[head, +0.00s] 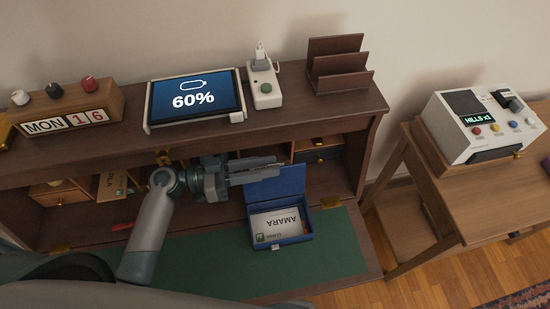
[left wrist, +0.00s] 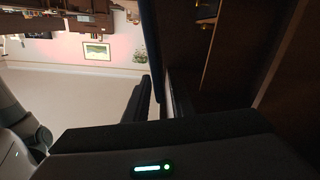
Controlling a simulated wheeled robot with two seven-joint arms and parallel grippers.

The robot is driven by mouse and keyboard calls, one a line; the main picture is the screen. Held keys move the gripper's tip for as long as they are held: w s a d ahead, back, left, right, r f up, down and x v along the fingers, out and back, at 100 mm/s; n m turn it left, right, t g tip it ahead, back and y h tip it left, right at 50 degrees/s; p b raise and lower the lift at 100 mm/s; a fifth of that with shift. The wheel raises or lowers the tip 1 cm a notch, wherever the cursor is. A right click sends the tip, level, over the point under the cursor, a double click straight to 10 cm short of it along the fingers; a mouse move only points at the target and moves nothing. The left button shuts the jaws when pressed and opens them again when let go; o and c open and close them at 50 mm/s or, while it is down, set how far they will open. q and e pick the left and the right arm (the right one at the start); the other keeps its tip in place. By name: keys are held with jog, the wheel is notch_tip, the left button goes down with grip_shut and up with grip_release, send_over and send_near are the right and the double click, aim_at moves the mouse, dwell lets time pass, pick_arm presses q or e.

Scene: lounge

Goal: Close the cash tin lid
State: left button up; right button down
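The blue cash tin (head: 291,241) sits on the green writing surface of the desk, with its lid (head: 290,186) standing up at the back. A white card reading AMARA (head: 277,224) lies inside the tin. My left gripper (head: 279,167) is at the upper left edge of the lid, its fingers pointing right and covering part of that edge. A gap shows between the fingers, also in the left wrist view (left wrist: 158,98). A dark edge, perhaps the lid, shows close to the fingertips there; I cannot tell whether they touch it. My right gripper is not in view.
A tablet showing 60% (head: 194,97), a calendar block (head: 66,121), a charger box (head: 265,88) and a letter rack (head: 338,66) stand on the shelf above. Green surface (head: 345,250) is clear right of the tin. A white machine (head: 481,126) stands on the side table.

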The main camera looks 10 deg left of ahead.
pick_arm(q)
jog(key=shift+p+x, duration=0.4)
jog(key=shift+x, duration=0.95)
grip_shut()
dwell(0.5)
